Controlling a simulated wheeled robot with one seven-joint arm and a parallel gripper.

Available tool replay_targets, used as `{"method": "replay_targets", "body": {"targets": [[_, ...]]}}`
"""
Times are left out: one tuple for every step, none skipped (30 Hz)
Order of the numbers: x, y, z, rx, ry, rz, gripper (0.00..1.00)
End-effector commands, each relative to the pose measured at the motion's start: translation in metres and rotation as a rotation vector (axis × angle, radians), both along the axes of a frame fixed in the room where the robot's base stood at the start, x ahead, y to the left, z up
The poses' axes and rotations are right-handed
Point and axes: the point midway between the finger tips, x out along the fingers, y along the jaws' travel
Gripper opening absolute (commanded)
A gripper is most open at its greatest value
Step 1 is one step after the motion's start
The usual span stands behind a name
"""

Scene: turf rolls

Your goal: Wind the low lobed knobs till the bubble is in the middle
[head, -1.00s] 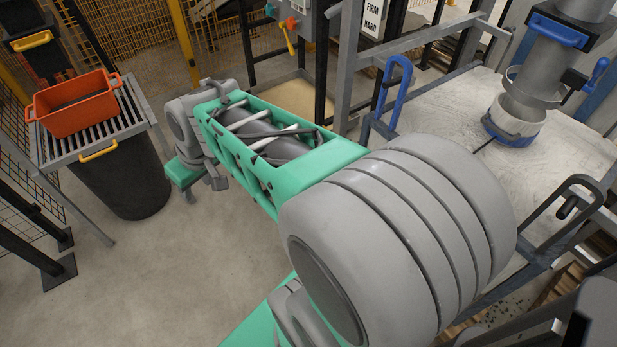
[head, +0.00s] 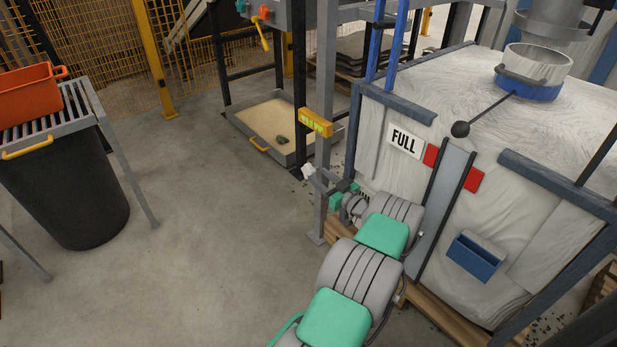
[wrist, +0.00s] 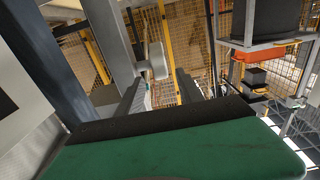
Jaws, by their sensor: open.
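A yellow level (head: 315,122) with a pale vial is fixed on the grey upright post, at the middle of the head view. Its bubble is too small to make out. Below it a small whitish knob (head: 308,171) sticks out at the left of the post. The wrist view shows a pale grey knob (wrist: 157,60) beside a grey post, ahead of my fingers. My gripper (wrist: 158,88) is open and empty, its two dark fingers apart. In the head view my gripper (head: 326,186) is low by the post, just right of and below the knob, partly hidden by my arm.
A large white bag (head: 475,140) with a FULL sign (head: 404,141) stands right of the post in a frame, with a blue box (head: 476,256) on its side. A sand tray (head: 262,125) lies behind. A black bin (head: 70,190) stands left. The floor between is clear.

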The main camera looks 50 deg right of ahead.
Motion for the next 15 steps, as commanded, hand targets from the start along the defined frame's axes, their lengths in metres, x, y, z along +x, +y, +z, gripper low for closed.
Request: {"method": "replay_targets", "body": {"targets": [[0.010,-0.001,-0.001,-0.003,-0.001,0.004,0.44],[0.017,-0.002,-0.002,-0.002,-0.001,0.005,0.44],[0.025,-0.004,-0.003,-0.003,0.001,0.006,0.44],[0.031,-0.005,-0.003,-0.002,0.000,0.006,0.44],[0.036,-0.006,-0.003,-0.002,0.000,0.005,0.44],[0.043,-0.007,-0.003,0.000,0.001,0.006,0.44],[0.048,-0.008,-0.003,0.000,0.001,0.006,0.44],[0.052,-0.009,-0.003,0.000,0.002,0.006,0.44],[0.056,-0.011,-0.002,0.001,0.002,0.005,0.44],[0.058,-0.011,-0.002,0.001,0.001,0.004,0.44],[0.060,-0.012,-0.001,0.001,0.001,0.004,0.44],[0.062,-0.012,0.000,0.001,0.001,0.004,0.44],[0.063,-0.012,0.000,0.002,0.002,0.004,0.44],[0.063,-0.012,0.001,0.002,0.002,0.004,0.44],[0.063,-0.012,0.001,0.002,0.002,0.003,0.44]]}}
